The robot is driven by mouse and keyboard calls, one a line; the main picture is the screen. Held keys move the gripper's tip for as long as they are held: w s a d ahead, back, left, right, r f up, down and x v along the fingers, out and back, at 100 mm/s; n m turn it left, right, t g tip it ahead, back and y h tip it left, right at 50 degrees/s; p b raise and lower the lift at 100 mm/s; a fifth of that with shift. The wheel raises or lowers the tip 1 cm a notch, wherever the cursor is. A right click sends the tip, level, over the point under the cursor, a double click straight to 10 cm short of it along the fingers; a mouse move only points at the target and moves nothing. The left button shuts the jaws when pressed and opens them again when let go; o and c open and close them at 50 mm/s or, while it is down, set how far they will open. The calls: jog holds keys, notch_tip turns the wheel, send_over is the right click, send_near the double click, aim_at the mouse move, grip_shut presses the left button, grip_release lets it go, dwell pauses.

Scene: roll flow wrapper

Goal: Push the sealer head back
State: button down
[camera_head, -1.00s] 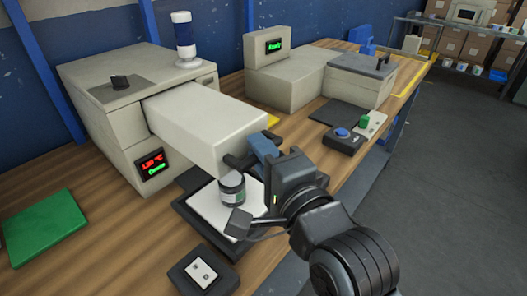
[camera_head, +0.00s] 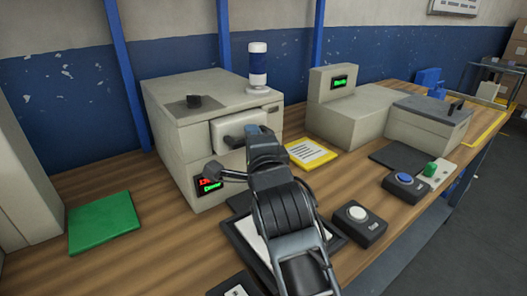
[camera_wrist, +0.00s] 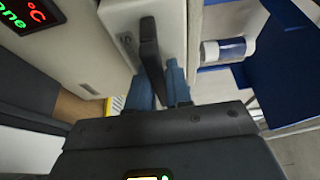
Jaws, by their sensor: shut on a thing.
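The sealer head (camera_head: 222,131) is a pale block in the front of the beige machine (camera_head: 178,137). Only a short part of it stands out from the housing. Its dark bar handle (camera_head: 233,141) is on the front face, and it also shows in the wrist view (camera_wrist: 149,48) on the pale face of the head. My gripper (camera_head: 257,139) is at the front of the head. In the wrist view my gripper (camera_wrist: 160,84) has its blue fingers on both sides of the handle, shut on it. My arm hides part of the tray (camera_head: 240,239) below, and no jar shows.
A display (camera_head: 209,184) is on the machine front. A yellow-edged card (camera_head: 311,153) lies to its right. Boxes with a white button (camera_head: 357,214) and a blue button (camera_head: 405,179) sit at the front right. A green mat (camera_head: 104,222) lies left.

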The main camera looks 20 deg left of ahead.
jog(key=shift+w+a, duration=0.1)
jog(key=shift+a, duration=0.05)
jog(key=c, duration=1.1)
grip_release()
jog(key=shift+r, duration=0.15)
jog(key=shift+a+r, duration=0.1)
jog(key=shift+r, duration=0.05)
jog(key=shift+s, duration=0.35)
jog(key=v, duration=0.7)
jog(key=shift+d+f+b, duration=0.3)
jog(key=shift+d+b, duration=0.05)
jog(key=shift+d, duration=0.05)
